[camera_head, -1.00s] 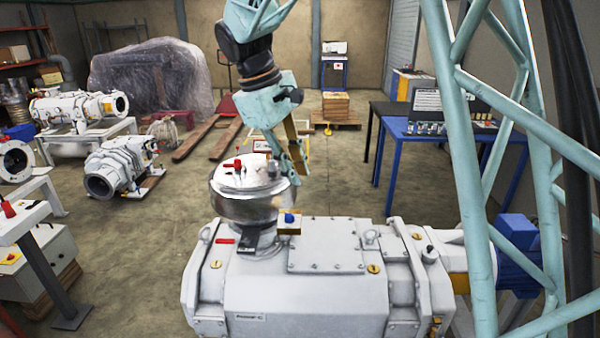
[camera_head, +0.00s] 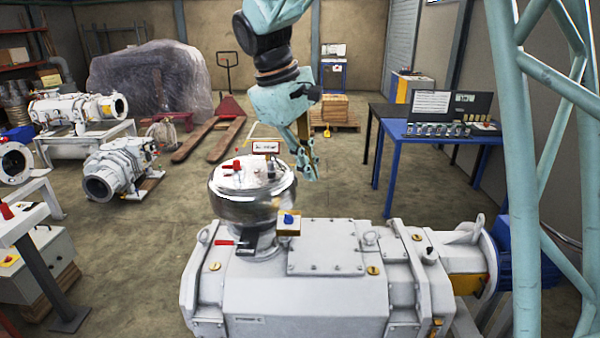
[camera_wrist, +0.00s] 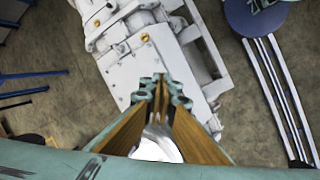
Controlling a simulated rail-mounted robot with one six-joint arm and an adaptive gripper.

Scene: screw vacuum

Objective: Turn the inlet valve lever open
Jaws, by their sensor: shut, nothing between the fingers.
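The white vacuum pump (camera_head: 290,290) lies across the front of the head view. A shiny metal inlet vessel (camera_head: 240,205) stands on its left part. A small red handle (camera_head: 224,242) sticks out at the vessel's base beside a black part. Another red fitting (camera_head: 237,166) sits on the vessel's lid. I cannot tell for certain which red part is the inlet valve lever. My gripper (camera_head: 310,172) is shut and empty, pointing down in the air right of the vessel's lid. In the wrist view its fingers (camera_wrist: 162,92) meet at the tips, with the pump (camera_wrist: 155,60) below.
A box with a blue knob (camera_head: 288,222) sits on the pump right of the vessel. A blue table (camera_head: 440,133) stands at the back right. White machines (camera_head: 120,168) and a pallet jack (camera_head: 215,135) stand at the back left. The air above the pump's flat top is clear.

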